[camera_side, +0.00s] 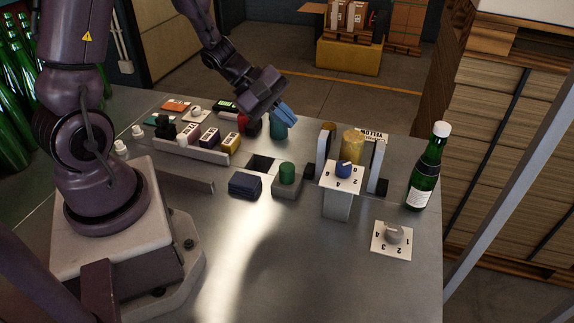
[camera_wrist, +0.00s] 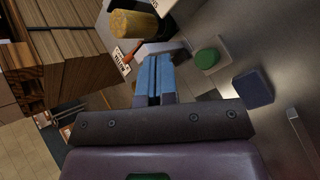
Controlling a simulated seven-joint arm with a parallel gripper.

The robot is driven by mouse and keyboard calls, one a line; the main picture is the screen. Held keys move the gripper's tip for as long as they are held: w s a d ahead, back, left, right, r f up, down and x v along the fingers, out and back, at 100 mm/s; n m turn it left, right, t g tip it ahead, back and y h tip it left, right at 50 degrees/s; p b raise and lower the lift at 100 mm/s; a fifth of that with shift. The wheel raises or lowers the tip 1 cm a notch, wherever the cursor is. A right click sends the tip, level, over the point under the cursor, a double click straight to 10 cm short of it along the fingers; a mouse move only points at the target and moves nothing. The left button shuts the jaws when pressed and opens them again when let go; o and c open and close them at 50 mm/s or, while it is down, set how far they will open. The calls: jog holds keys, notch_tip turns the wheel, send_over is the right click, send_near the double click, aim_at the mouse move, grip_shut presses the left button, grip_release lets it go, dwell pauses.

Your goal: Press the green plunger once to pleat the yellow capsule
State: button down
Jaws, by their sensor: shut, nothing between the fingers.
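The green plunger (camera_side: 287,172) stands upright on a small grey block, and its round top also shows in the wrist view (camera_wrist: 207,58). The yellow capsule (camera_side: 352,147) stands between two upright plates, behind a white numbered dial plate. It appears as a gold cylinder in the wrist view (camera_wrist: 133,24). My gripper (camera_side: 287,117) is above the far side of the table, behind and above the plunger and apart from it. Its blue fingers (camera_wrist: 155,77) are together and empty. A teal cylinder (camera_side: 278,128) is partly hidden behind the fingertips.
A blue knob (camera_side: 344,169) sits on the dial plate by the capsule. A dark blue block (camera_side: 245,184) is left of the plunger. A grey knob (camera_side: 394,234) and green bottle (camera_side: 425,175) stand at right. A rack with coloured blocks (camera_side: 193,149) is at left. The front table is clear.

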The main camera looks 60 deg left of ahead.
aim_at(291, 168)
jog(key=shift+f, duration=4.4)
jog(key=shift+f, duration=0.15)
jog(key=shift+f, duration=0.25)
jog(key=shift+f, duration=1.2)
jog(key=shift+r, duration=1.65)
jog(key=shift+r, duration=2.5)
